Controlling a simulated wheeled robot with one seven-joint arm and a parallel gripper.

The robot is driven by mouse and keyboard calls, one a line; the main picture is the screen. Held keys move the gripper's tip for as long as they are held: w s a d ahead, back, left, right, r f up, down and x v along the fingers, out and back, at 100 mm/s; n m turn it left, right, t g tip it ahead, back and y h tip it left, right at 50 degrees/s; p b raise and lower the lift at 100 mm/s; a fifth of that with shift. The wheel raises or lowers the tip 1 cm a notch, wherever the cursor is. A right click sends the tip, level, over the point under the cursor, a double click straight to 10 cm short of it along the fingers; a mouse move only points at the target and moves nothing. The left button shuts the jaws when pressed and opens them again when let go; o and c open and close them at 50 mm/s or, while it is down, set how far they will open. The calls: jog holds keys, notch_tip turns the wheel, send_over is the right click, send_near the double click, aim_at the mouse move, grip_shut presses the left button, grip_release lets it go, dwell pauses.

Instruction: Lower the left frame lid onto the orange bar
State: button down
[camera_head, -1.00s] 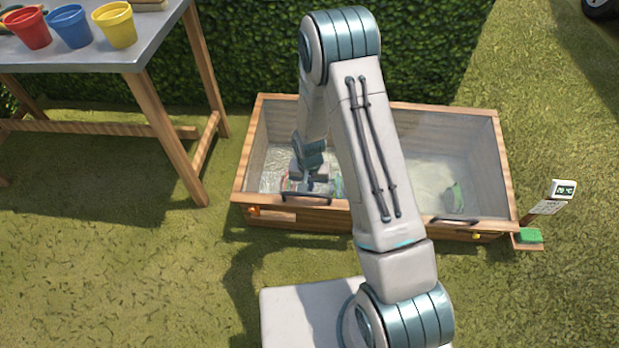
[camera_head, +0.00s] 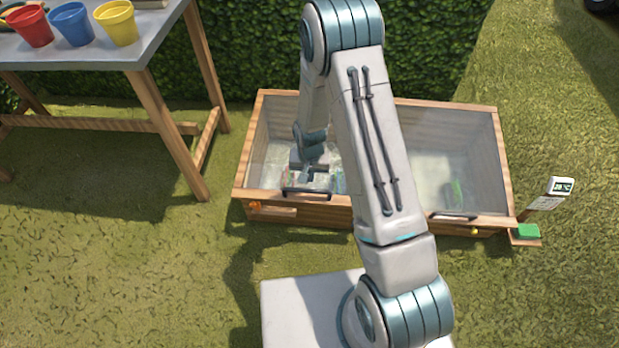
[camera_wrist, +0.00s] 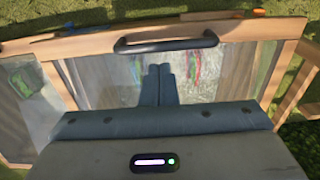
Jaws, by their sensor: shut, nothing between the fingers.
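The left frame lid (camera_head: 262,165), a clear pane in a wooden frame, covers the left half of the wooden cold frame and looks flat or nearly so. Its dark handle (camera_head: 307,193) is at the front edge. An orange piece (camera_head: 255,204), seemingly the orange bar, shows at the front left corner; its contact with the lid cannot be told. It also shows in the wrist view (camera_wrist: 250,13). My gripper (camera_wrist: 158,70) is shut and empty over the pane, behind the handle (camera_wrist: 166,46). In the head view my gripper (camera_head: 305,176) is partly hidden by my arm.
The right lid (camera_head: 480,150) also lies over the box, with green plants below. A thermometer (camera_head: 562,186) and a green block (camera_head: 527,230) stand at the right end. A table with red, blue and yellow pots (camera_head: 115,22) is at the left. A hedge rises behind.

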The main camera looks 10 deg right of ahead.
jog(key=s+a+r+p, duration=0.1)
jog(key=s+r, duration=0.4)
jog(key=r, duration=0.3)
jog(key=shift+s+r+p, duration=0.3)
jog(key=shift+s+p, duration=0.05)
jog(key=shift+a, duration=0.1)
jog(key=s+d+r+n+t+p, duration=0.15)
jog(key=r+p, duration=0.35)
jog(key=r, duration=0.9)
jog(key=s+d+r+m+p, duration=0.1)
jog(key=s+d+r+p, duration=0.15)
jog(key=r+p, duration=0.75)
jog(key=s+d+r+p, duration=0.1)
jog(key=s+r+p, duration=0.1)
jog(key=r, duration=0.6)
jog(key=s+d+r+n+p, duration=0.1)
jog(key=s+d+r+p, duration=0.1)
jog(key=s+r, duration=0.3)
jog(key=s+d+r+n+p, duration=0.1)
jog(key=s+r, duration=0.3)
jog(key=r, duration=0.8)
jog(key=shift+d+t+p, duration=0.35)
jog(key=shift+p, duration=0.05)
jog(key=shift+r, duration=0.1)
